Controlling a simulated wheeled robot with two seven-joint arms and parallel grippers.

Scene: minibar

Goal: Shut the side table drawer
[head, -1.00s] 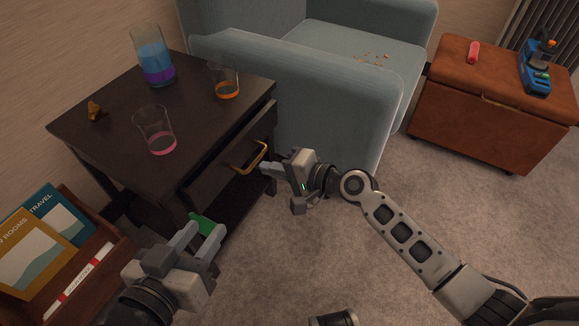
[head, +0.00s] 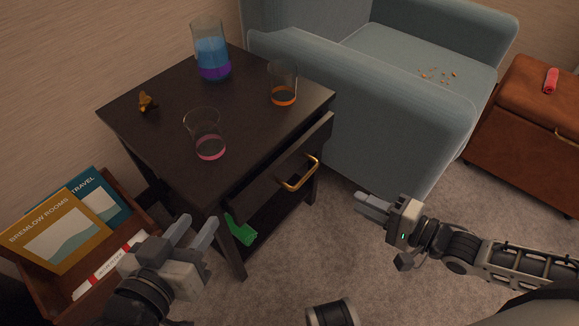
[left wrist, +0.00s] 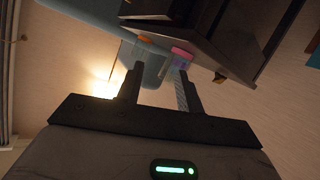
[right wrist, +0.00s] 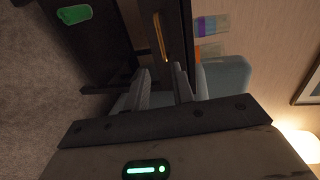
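The dark side table (head: 160,125) stands at the left of the head view. Its drawer (head: 262,190) sticks out partway at the front, with a gold handle (head: 298,172). My right gripper (head: 370,204) is right of the handle, apart from it, with empty, parted fingers. The handle also shows in the right wrist view (right wrist: 161,38), beyond the fingertips. My left gripper (head: 195,230) is open and empty in front of the table's near-left corner, not touching the drawer. The table also shows in the left wrist view (left wrist: 200,45).
On the tabletop are a blue-and-purple pitcher (head: 211,55), two glasses (head: 206,140) (head: 284,85) and a small golden item (head: 147,101). A green item (head: 240,229) is on the low shelf. A blue armchair (head: 375,110) stands behind, and a magazine box (head: 45,270) at lower left.

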